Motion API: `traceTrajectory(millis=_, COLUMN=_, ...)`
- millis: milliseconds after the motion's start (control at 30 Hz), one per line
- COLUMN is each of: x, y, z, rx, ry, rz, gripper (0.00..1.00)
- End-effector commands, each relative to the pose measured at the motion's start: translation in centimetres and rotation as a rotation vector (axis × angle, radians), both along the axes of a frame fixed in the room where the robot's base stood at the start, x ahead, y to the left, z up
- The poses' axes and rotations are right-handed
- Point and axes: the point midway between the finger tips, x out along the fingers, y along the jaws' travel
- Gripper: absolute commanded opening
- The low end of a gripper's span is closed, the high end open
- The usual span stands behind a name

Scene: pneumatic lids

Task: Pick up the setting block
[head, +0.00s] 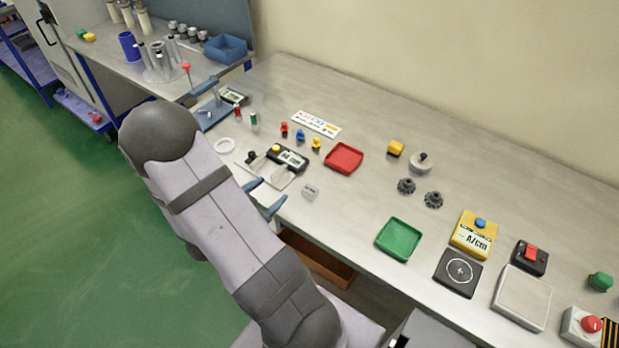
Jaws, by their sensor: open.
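A small pale grey block (310,191), which looks like the setting block, lies on the workbench (350,225) near its front edge. My gripper (267,195) is open, with two blue-grey fingers apart. It is to the left of the block and the two look apart. Nothing shows between the fingers. My arm hides part of the bench's front edge. The height of the fingers above the bench is hard to tell.
The bench between the block and the green tray is clear.

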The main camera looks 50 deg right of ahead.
Motion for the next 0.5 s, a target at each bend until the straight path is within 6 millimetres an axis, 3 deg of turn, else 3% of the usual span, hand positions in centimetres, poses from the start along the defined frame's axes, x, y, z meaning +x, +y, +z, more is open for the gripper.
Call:
traceTrajectory(millis=33, x=-2.4, y=-1.1, z=-0.6, rx=-0.031, ry=0.088, rz=-0.018, gripper=0.53)
traceTrajectory(millis=167, x=-5.5, y=-2.3, z=-0.9, rx=-0.075, ry=0.225, rz=-0.027, gripper=0.53)
traceTrajectory(millis=500, x=-6.4, y=-3.4, z=-1.1, rx=-0.086, ry=0.269, rz=-0.028, gripper=0.53)
